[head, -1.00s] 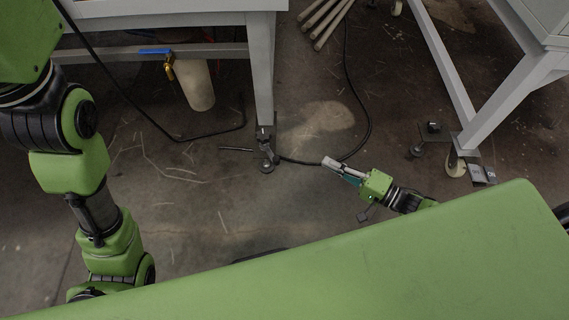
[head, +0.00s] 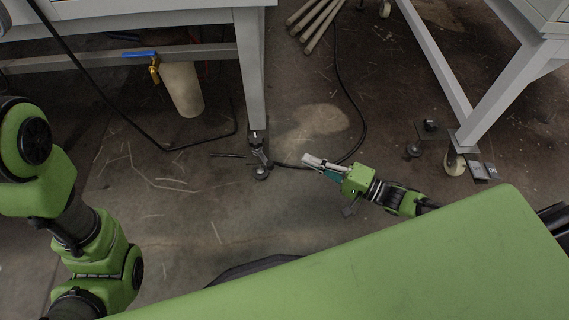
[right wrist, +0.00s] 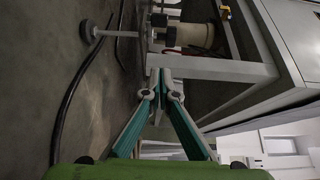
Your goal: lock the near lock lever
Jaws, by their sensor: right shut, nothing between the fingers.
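The near lock lever seems to be among the small dark metal parts (head: 258,153) at the bottom of the grey table leg (head: 252,90) in the head view. I cannot make out its exact shape or position. Dark fittings at the end of that leg also show in the right wrist view (right wrist: 166,33). My right gripper (head: 306,160) is shut and empty, low over the floor to the right of the leg's foot, with its fingers pointing left towards it and a gap between. Its closed fingertips show in the right wrist view (right wrist: 160,78). My left gripper is out of view.
A black cable (head: 358,130) curves over the floor behind my right gripper. A blue-handled valve (head: 141,55) and a pale cylinder (head: 183,90) are under the table. Another grey frame with a caster (head: 454,163) stands at the right. Open floor lies in front of the leg.

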